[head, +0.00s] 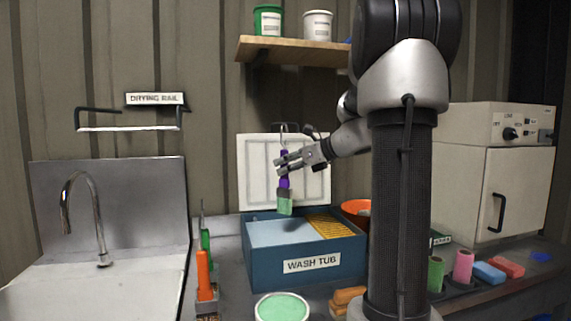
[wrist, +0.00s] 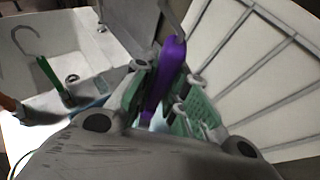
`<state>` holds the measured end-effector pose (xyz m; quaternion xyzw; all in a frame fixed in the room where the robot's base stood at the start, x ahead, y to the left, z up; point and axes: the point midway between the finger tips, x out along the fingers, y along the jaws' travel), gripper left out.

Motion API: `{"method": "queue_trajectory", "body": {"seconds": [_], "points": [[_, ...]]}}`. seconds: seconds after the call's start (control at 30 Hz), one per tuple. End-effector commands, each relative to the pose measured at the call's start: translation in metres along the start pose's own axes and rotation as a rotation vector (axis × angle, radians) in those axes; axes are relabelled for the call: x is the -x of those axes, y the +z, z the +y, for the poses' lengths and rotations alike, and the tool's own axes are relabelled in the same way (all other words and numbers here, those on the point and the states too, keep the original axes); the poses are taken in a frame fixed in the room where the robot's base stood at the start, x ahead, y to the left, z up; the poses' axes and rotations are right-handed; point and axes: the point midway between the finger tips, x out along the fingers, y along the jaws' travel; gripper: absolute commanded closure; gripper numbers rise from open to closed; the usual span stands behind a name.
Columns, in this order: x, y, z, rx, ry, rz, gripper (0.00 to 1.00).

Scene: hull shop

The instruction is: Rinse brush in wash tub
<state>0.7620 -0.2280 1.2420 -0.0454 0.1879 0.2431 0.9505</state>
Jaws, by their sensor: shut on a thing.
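My gripper (head: 284,167) is shut on a purple-handled brush (head: 285,184). The brush hangs upright with its bristles down, and the bristle end looks pale green. The brush is above the blue wash tub (head: 305,265), near the tub's back edge; I cannot tell whether the bristle tips touch the liquid. The tub holds pale liquid on the left and a yellow ridged panel (head: 330,225) on the right. In the wrist view the purple handle (wrist: 168,72) is between the fingers (wrist: 163,100); its bristles are hidden there.
A sink with a tap (head: 85,215) is at left. Orange and green brushes (head: 204,270) stand left of the tub. A tub of green paint (head: 282,307) sits in front. A white ribbed panel (head: 255,170) stands behind. A cabinet (head: 495,190) is at right. A drying rail (head: 128,128) hangs at upper left.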

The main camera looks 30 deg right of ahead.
Motion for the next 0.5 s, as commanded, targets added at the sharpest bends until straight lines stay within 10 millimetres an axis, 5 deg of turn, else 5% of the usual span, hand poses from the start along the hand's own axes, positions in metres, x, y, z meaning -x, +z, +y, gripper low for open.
{"method": "queue_trajectory", "body": {"seconds": [0.5], "points": [[-0.018, -0.044, 0.001, 0.005, 0.004, 0.000, 1.00]]}}
